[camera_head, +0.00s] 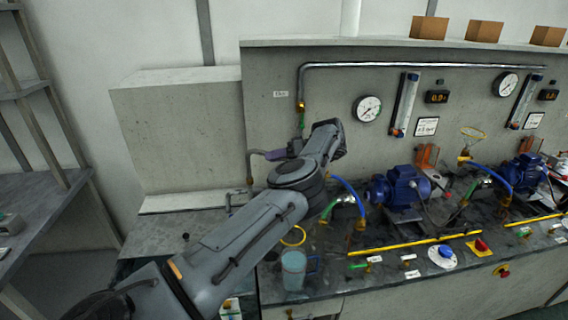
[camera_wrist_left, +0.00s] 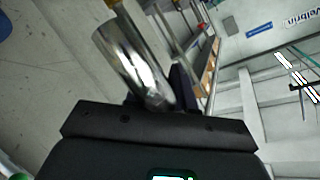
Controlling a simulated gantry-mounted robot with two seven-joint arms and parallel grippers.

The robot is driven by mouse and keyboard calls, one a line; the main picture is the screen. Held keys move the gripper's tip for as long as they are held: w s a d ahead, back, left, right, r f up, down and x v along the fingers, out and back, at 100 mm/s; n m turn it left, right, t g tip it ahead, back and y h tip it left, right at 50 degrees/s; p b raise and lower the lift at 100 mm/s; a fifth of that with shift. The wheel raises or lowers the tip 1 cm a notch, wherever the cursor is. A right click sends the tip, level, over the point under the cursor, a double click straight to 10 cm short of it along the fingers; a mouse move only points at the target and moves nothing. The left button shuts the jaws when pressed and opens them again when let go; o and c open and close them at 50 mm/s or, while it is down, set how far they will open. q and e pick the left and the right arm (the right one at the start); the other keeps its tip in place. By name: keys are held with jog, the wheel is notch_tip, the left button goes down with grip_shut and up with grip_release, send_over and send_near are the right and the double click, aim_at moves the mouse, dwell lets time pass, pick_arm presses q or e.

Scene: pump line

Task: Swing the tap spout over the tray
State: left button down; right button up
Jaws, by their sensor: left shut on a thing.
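The tap spout (camera_head: 253,154) is a thin grey pipe at the left end of the bench, with its end bent downward. My left gripper (camera_head: 284,152) is at the spout's right part, partly hidden behind my own wrist. In the left wrist view a shiny chrome cylinder (camera_wrist_left: 132,58) stands at my left gripper (camera_wrist_left: 160,98), with a dark finger beside it. The left gripper is shut on the spout. I cannot clearly make out the tray; a bare grey surface (camera_head: 165,236) lies below and left of the spout. My right gripper is out of view.
A translucent bluish beaker (camera_head: 293,271) and a yellow ring (camera_head: 293,236) are at the bench's front left. Blue pumps (camera_head: 400,187) with hoses stand to the right. A gauge (camera_head: 368,108) is on the panel. A grey shelf (camera_head: 50,215) stands at far left.

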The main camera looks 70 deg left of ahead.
pick_arm(q)
jog(key=shift+a+n+g+h, duration=0.3)
jog(key=shift+n+h, duration=0.1)
jog(key=shift+f, duration=0.1)
jog(key=c, duration=1.3)
grip_release()
jog(key=shift+o, duration=1.2)
jog(key=shift+a, duration=0.15)
jog(key=shift+w, duration=0.1)
